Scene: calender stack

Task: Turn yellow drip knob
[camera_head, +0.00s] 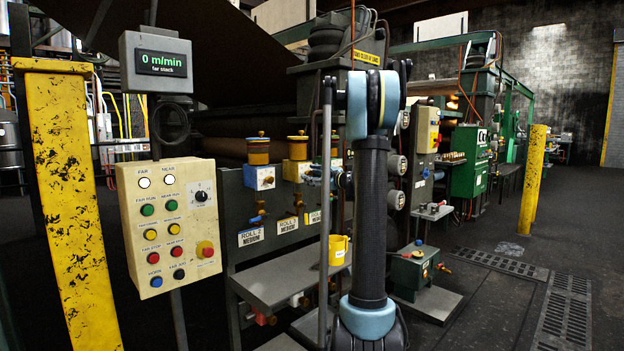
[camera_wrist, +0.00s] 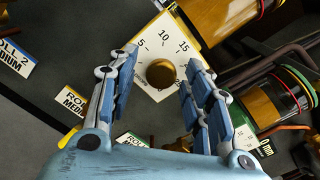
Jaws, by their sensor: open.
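In the wrist view a round brass knob (camera_wrist: 161,73) sits on a white dial plate (camera_wrist: 150,48) marked 5, 10 and 15. My gripper (camera_wrist: 162,60) is open, with one blue finger on each side of the knob. I cannot tell whether either finger touches it. A yellow edge shows beside the plate. My gripper is partly hidden by my arm there.
An amber oiler cylinder (camera_wrist: 268,105) lies close to the right finger in the wrist view. In the head view a button panel (camera_head: 172,225) stands left, a grey shelf (camera_head: 290,278) lies below the oilers, and a yellow cup (camera_head: 338,250) is near my arm.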

